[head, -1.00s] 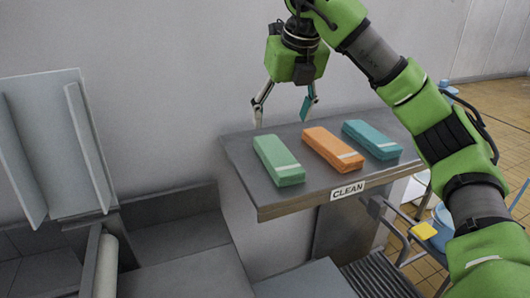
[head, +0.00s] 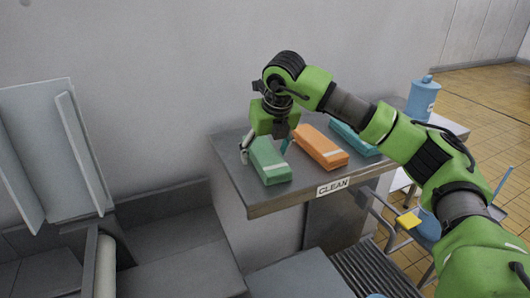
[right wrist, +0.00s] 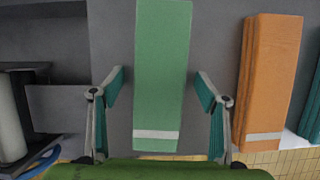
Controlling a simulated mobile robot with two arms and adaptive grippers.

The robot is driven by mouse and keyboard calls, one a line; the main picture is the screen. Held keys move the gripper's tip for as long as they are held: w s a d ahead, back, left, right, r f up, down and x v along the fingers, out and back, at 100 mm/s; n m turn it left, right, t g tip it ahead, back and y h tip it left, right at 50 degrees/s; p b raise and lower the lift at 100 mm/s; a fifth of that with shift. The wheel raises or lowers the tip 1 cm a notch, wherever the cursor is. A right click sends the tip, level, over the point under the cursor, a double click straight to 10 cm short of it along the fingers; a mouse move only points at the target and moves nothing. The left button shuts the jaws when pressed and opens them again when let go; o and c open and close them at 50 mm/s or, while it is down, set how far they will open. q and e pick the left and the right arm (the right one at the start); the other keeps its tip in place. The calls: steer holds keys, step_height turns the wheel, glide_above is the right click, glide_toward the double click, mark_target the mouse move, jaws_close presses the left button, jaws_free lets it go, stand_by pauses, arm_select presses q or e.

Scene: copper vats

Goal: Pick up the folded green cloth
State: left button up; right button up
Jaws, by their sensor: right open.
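The folded green cloth (head: 270,163) lies on the grey shelf marked CLEAN (head: 262,200), at its left end. It has a pale stripe near its front end. My right gripper (head: 265,150) is open above the far part of the cloth, one finger on each side of it. In the right wrist view the green cloth (right wrist: 160,70) runs between the two open fingers, with a gap on both sides. I cannot tell the exact height of the fingertips over the shelf. My left gripper is not in view.
A folded orange cloth (head: 322,148) lies just right of the green one; it also shows in the right wrist view (right wrist: 268,75). A teal cloth (head: 352,138) lies beyond it, partly behind my arm. A blue canister (head: 422,98) stands further right. A wall rises behind the shelf.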

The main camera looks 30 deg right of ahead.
steer(key=c, duration=1.4)
steer(key=shift+o, duration=0.2)
